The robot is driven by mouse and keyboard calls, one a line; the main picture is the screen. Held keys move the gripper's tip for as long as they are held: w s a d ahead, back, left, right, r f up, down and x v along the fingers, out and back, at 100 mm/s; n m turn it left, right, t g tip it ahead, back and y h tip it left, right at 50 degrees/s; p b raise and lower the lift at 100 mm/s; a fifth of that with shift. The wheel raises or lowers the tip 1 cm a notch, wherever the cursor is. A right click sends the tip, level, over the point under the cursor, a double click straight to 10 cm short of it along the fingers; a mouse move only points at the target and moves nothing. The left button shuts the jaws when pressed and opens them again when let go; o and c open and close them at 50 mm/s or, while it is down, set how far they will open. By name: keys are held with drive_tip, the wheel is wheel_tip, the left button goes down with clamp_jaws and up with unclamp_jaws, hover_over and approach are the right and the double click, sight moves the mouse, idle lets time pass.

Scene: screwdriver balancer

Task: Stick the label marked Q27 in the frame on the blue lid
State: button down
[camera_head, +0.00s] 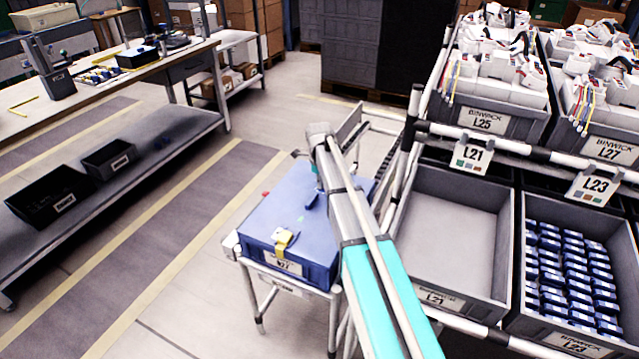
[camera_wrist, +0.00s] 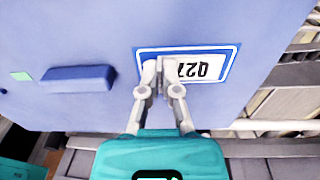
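The blue lid (camera_head: 270,205) tops a blue box on a stand in the head view, with a blue handle (camera_head: 312,198) on it. The handle also shows at the left of the wrist view (camera_wrist: 78,79). In the wrist view, a white frame with a blue border (camera_wrist: 233,60) lies on the blue surface. The white label marked Q27 (camera_wrist: 205,68) shows inside it, upside down in this view. My gripper (camera_wrist: 162,70) is over the label's left part, its fingertips together and hiding part of it. Whether they pinch or only touch the label, I cannot tell. My arm hides this spot in the head view.
A yellow piece (camera_head: 285,240) sits at the box's front edge, above a front label. Grey bins, one empty (camera_head: 450,225) and one with blue items (camera_head: 570,270), stand close on the right. The floor left of the box is clear.

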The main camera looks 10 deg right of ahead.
drive_tip(key=c, duration=0.7)
unclamp_jaws()
drive_tip(key=shift+r, duration=0.1)
